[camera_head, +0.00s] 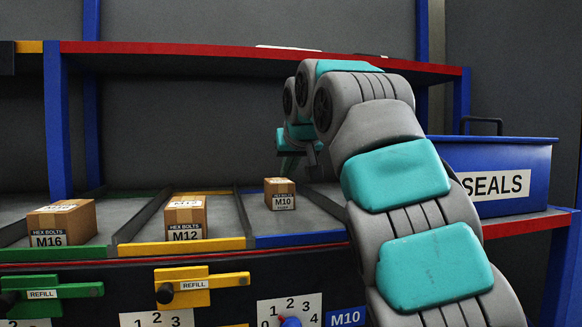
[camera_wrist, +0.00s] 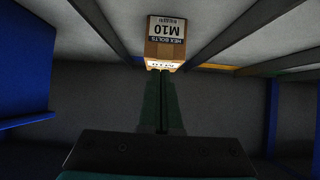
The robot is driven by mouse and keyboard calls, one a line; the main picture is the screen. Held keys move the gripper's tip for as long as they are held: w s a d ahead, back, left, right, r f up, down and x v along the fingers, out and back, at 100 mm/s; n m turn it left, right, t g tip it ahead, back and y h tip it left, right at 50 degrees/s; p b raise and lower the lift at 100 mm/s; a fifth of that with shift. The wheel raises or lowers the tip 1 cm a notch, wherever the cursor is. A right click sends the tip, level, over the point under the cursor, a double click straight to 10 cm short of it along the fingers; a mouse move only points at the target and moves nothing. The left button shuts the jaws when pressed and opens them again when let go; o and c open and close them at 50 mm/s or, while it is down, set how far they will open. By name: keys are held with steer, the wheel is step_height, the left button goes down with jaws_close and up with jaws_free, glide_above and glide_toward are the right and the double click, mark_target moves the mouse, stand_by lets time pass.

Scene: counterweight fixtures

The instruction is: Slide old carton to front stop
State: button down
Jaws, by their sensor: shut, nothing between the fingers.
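The brown M10 hex bolts carton (camera_head: 281,194) stands upright in the right-hand lane, set back from the blue front stop (camera_head: 300,240). Bare lane floor shows between them. My gripper (camera_head: 289,163) is shut and empty, reaching down over the lane behind the carton. In the wrist view, the carton (camera_wrist: 166,45) lies just beyond the tips of my shut fingers (camera_wrist: 162,85). I cannot tell whether the tips touch it.
The M12 carton (camera_head: 186,216) and M16 carton (camera_head: 62,222) stand in the lanes to the left. Dark dividers separate the lanes. A red-edged shelf (camera_head: 200,49) runs overhead. A blue SEALS bin (camera_head: 470,157) stands at the right.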

mark_target(280, 179)
steer(key=w+p, duration=0.1)
steer(key=w, duration=0.1)
steer(key=w+a+p, duration=0.1)
steer(key=w+p, duration=0.1)
steer(key=w+a+p, duration=0.1)
steer(key=w, duration=0.1)
steer(key=shift+w+r, duration=0.1)
steer(key=shift+w, duration=0.3)
steer(key=shift+f+b, duration=0.75)
steer(key=shift+f, duration=0.3)
steer(key=shift+f, duration=0.1)
